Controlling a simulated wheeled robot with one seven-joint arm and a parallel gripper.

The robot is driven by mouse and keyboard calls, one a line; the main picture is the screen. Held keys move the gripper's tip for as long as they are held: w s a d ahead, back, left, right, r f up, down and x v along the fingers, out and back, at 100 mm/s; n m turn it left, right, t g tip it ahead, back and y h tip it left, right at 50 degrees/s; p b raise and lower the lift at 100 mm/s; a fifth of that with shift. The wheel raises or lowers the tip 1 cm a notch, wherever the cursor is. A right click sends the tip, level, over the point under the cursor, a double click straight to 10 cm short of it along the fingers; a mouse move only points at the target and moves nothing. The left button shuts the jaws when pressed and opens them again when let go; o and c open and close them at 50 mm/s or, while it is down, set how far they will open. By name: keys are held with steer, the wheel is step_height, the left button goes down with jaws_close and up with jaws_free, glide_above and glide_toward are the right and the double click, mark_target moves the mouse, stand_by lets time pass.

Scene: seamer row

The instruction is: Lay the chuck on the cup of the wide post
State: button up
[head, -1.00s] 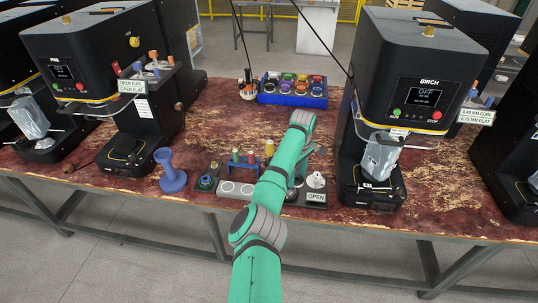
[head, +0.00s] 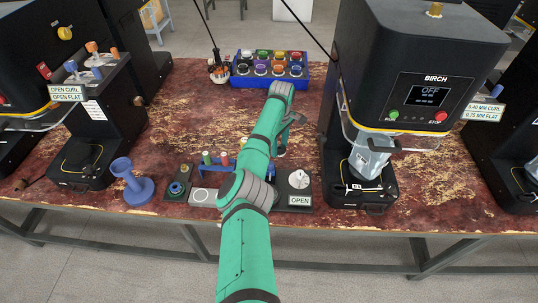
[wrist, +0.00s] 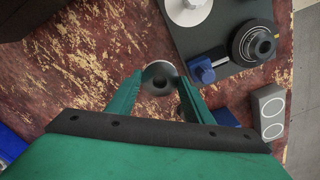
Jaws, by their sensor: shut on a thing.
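My gripper (wrist: 158,92) is shut on a round grey metal piece with a dark central hole, the chuck (wrist: 158,70). The fingers grip it from both sides, above the bare table. In the head view my own arm mostly hides the gripper, and the chuck is hard to make out there. A blue post (head: 135,185) with a flared cup on top and a wide round base stands upright at the table's front left. It is well to the left of my gripper and apart from it.
A dark board marked OPEN (head: 299,200) carries a white knobbed disc (head: 299,179). The BIRCH machine (head: 420,90) stands right of my arm. A blue tray of several coloured pots (head: 270,82) is at the back. The worn red table (head: 180,110) is clear at middle left.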

mark_target(279, 161)
steer(key=shift+f, duration=3.2)
steer(key=o, duration=0.9)
steer(key=shift+d+f, duration=0.1)
steer(key=shift+f, duration=0.05)
steer(key=shift+o, duration=0.2)
steer(key=shift+w, duration=0.1)
